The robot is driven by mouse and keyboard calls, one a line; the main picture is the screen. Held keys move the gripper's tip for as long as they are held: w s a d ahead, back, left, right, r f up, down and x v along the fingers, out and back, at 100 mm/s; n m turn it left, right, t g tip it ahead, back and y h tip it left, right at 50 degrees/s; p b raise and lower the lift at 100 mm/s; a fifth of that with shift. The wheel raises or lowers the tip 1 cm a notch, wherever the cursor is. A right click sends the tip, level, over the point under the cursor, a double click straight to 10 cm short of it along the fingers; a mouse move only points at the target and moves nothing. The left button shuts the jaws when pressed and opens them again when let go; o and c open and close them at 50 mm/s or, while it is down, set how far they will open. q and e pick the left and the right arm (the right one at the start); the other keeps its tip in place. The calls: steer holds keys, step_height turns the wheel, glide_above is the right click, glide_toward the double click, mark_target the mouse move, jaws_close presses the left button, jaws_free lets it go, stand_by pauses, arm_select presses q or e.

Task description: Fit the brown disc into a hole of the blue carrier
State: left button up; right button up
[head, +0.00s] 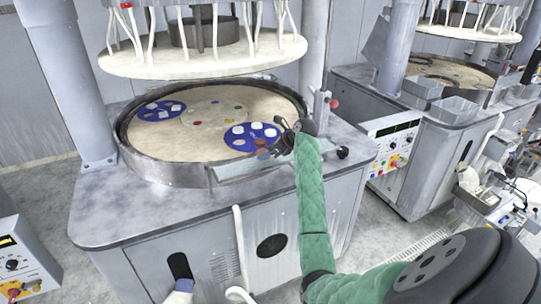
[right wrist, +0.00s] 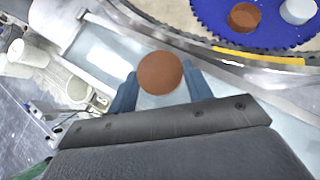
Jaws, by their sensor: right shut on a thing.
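My right gripper (right wrist: 160,88) is shut on a brown disc (right wrist: 160,72), which sits between its two blue fingertips in the right wrist view. In the head view the right gripper (head: 270,153) is at the front right rim of the platen, just in front of the right blue carrier (head: 242,145). That carrier also shows at the top right of the right wrist view (right wrist: 210,14), apart from the held disc. It holds another brown disc (right wrist: 243,17) and several white discs (right wrist: 298,10). A second blue carrier (head: 149,115) with white discs lies at the platen's left. My left gripper is not in view.
The metal rim (head: 160,174) of the platen stands up around the carriers. A pale tray (head: 232,170) hangs at the front rim, under the gripper. A white upper plate (head: 200,60) with hoses hangs above. A post with a red knob (head: 334,103) stands right.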

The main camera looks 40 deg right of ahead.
steer(key=shift+w+d, duration=0.45)
steer(key=shift+w, duration=2.2)
steer(key=shift+w+d, duration=0.5)
steer(key=shift+w, duration=2.2)
steer(key=shift+w+d, duration=0.45)
steer(key=shift+w, duration=2.2)
steer(key=shift+w+d+b, duration=0.15)
steer(key=shift+w+d, duration=0.1)
steer(key=shift+w, duration=1.05)
steer(key=shift+w+d+b, duration=0.15)
steer(key=shift+w+d, duration=0.1)
steer(key=shift+w, duration=1.05)
steer(key=shift+w+d+f+b, duration=0.2)
steer(key=shift+w+f+b, duration=0.85)
steer(key=shift+w+f, duration=0.65)
steer(key=shift+s+f, duration=0.15)
steer(key=shift+f, duration=1.4)
steer(key=shift+f, duration=0.15)
steer(key=o, duration=1)
steer(key=shift+o, duration=0.2)
